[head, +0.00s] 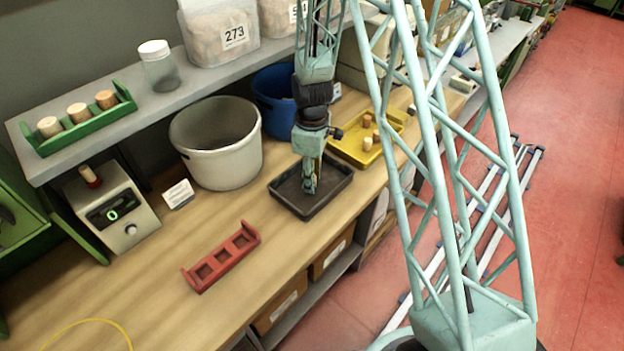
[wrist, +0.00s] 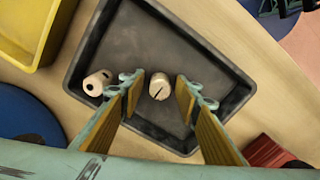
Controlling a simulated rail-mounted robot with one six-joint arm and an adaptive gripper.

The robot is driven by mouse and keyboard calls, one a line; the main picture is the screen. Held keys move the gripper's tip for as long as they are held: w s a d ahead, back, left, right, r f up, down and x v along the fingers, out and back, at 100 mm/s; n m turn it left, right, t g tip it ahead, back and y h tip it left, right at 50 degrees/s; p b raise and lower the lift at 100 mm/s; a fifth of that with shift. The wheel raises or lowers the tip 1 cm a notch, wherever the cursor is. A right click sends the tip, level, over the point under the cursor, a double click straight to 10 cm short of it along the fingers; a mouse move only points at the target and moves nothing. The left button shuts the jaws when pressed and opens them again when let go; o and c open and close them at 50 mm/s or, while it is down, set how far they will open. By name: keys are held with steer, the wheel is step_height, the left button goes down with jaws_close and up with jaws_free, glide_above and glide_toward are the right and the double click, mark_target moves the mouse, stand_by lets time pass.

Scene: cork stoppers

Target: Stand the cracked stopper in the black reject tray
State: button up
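The black reject tray (head: 331,199) sits on the wooden bench, and it fills the middle of the wrist view (wrist: 222,58). The cracked stopper (wrist: 159,86), pale with a dark line across its round top, appears to stand upright on the tray floor. My gripper (wrist: 158,84) is open above the tray, with one finger on each side of this stopper and a visible gap to each. In the head view my gripper (head: 309,186) reaches down into the tray and the stopper cannot be made out. A second pale stopper with a dark hole (wrist: 97,83) lies on its side in the tray, left of the fingers.
A yellow tray (head: 350,152) with several stoppers stands behind the black tray. A red rack (head: 222,262) with empty slots is at front left. A white bucket (head: 222,165) and a blue bin (head: 269,112) stand at the back. A green rack (head: 76,134) holds stoppers on the shelf.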

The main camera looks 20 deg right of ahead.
step_height(320, 180, up, 12)
stand_by(1.0)
steer(key=shift+r, duration=0.2)
stand_by(0.6)
steer(key=s+r+m+t, duration=0.1)
steer(key=s+r+m, duration=0.1)
steer(key=s+r, duration=0.5)
steer(key=s+r+m, duration=0.2)
steer(key=s+r, duration=0.2)
steer(key=r, duration=0.6)
steer(key=s+r+m+t, duration=0.1)
steer(key=s+r+m, duration=0.1)
steer(key=s+r, duration=0.5)
steer(key=s+r+m+t, duration=0.1)
steer(key=s+r, duration=0.4)
steer(key=s, duration=0.5)
steer(key=s+r+m+t, duration=0.1)
steer(key=s+r+m, duration=0.3)
steer(key=s, duration=0.7)
steer(key=shift+d+r+m, duration=0.3)
steer(key=shift+r, duration=0.2)
